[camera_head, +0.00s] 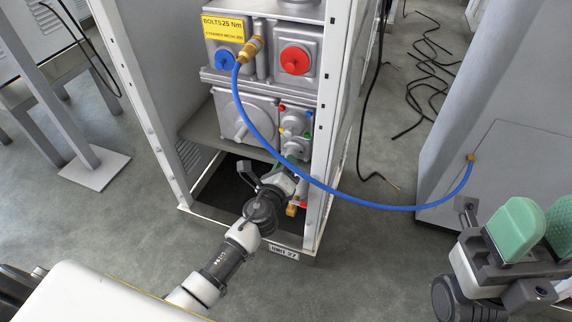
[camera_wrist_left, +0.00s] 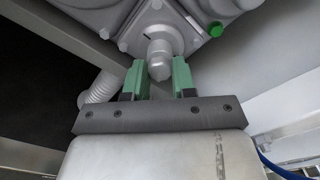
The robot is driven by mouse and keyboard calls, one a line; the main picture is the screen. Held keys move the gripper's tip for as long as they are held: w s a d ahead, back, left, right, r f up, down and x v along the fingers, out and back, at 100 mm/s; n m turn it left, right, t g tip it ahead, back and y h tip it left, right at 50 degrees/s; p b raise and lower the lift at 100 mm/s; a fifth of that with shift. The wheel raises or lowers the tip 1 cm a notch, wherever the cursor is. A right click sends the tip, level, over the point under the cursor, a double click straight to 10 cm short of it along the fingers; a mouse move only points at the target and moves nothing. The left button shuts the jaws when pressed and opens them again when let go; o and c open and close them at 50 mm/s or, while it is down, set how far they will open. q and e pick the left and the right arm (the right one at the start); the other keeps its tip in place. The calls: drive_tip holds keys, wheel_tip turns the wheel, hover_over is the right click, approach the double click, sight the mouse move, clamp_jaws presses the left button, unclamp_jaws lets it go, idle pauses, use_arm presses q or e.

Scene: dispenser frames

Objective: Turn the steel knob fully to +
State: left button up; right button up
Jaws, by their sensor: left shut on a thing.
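The steel knob (camera_wrist_left: 159,58) is a rounded grey metal piece on a square grey plate in the left wrist view. The green fingers of my left gripper (camera_wrist_left: 157,78) stand on either side of it, shut on it. A short dark mark shows on the plate above the knob; no + sign is readable. In the head view my left gripper (camera_head: 285,172) reaches into the lower part of the cabinet, and the arm and wrist partly hide the knob. My right gripper (camera_head: 543,232), with green finger pads apart, is empty at the far right.
A white-framed cabinet (camera_head: 325,130) surrounds the machine, its posts close to my left arm. A blue hose (camera_head: 365,205) crosses in front to a grey box at the right. Red (camera_head: 295,60) and blue (camera_head: 225,60) knobs sit higher. Black cables lie on the floor behind.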

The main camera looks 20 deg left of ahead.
use_arm(q)
drive_tip(key=shift+f, duration=0.1)
drive_tip(key=o, duration=0.8)
drive_tip(key=shift+o, duration=0.6)
drive_tip(key=s, duration=1)
drive_tip(key=shift+s+a, duration=0.15)
drive_tip(key=shift+s, duration=0.25)
